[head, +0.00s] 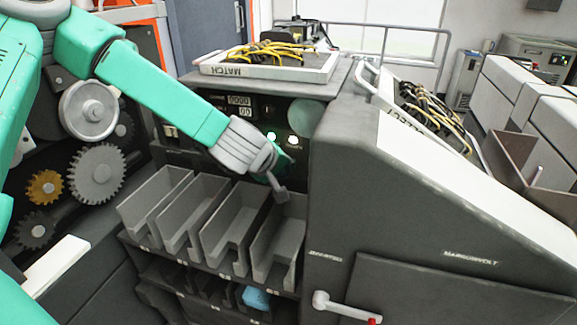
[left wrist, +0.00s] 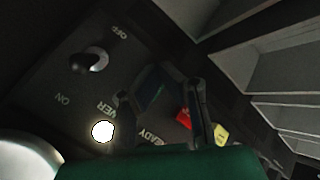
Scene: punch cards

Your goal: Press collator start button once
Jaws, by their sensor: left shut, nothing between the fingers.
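The collator (head: 330,215) is a dark grey machine with a control panel on its front, above the card bins. My left gripper (head: 280,188) is at the panel's lower edge, just above the bins, shut and empty. In the left wrist view, its dark fingers (left wrist: 165,76) are over the panel. A red button (left wrist: 184,118) and a yellow button (left wrist: 221,134) show beside one finger. A faint green patch shows between the fingers; I cannot tell whether it is a button. No start label is readable, and contact with the panel cannot be told. My right gripper is out of view.
A knob (left wrist: 92,60) between ON and OFF and a lit white lamp (left wrist: 103,131) are on the panel. Grey bins (head: 223,225) stand below it. A tray marked MATCH (head: 222,70) with yellow cables lies on top. Gears (head: 97,172) show at left.

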